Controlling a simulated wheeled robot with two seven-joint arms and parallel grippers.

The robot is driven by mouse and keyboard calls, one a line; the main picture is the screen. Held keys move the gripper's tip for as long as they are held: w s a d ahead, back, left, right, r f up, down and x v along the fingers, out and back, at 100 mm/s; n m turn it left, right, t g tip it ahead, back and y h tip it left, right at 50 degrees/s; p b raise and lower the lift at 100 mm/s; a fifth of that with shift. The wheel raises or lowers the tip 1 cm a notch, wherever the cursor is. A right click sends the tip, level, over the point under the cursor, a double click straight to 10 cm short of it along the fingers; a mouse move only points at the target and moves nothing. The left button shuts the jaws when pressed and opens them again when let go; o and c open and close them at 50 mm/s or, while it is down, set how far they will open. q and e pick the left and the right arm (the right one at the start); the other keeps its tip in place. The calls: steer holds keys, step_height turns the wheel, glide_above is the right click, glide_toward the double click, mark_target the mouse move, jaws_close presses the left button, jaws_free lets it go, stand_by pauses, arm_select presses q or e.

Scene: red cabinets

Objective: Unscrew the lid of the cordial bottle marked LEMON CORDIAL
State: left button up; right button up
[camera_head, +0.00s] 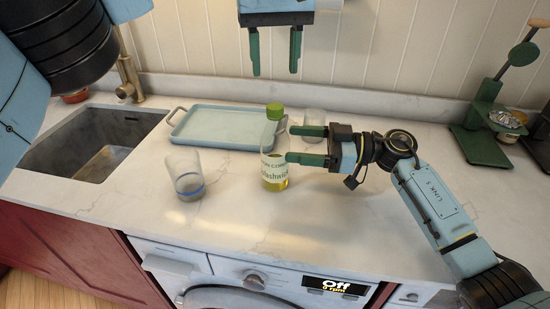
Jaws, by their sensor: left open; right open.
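The cordial bottle (273,172) stands upright on the white counter, with a green lid (275,111) on top and yellow liquid low inside. Its label is partly readable as "N CORD". My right gripper (290,144) is open, to the right of the bottle at body height, fingers pointing left. Its lower fingertip overlaps the bottle's right edge in the picture; I cannot tell whether they touch. My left gripper (275,70) is open and empty, pointing down, high above the lid in the picture.
A clear glass with a blue band (187,175) stands left of the bottle. A light blue tray (215,113) lies behind it, with another glass (313,117) to its right. The front counter is clear.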

mark_target(262, 140)
steer(key=a, duration=0.5)
steer(key=w+a, duration=0.1)
steer(key=a, duration=0.1)
steer(key=shift+a, duration=0.15)
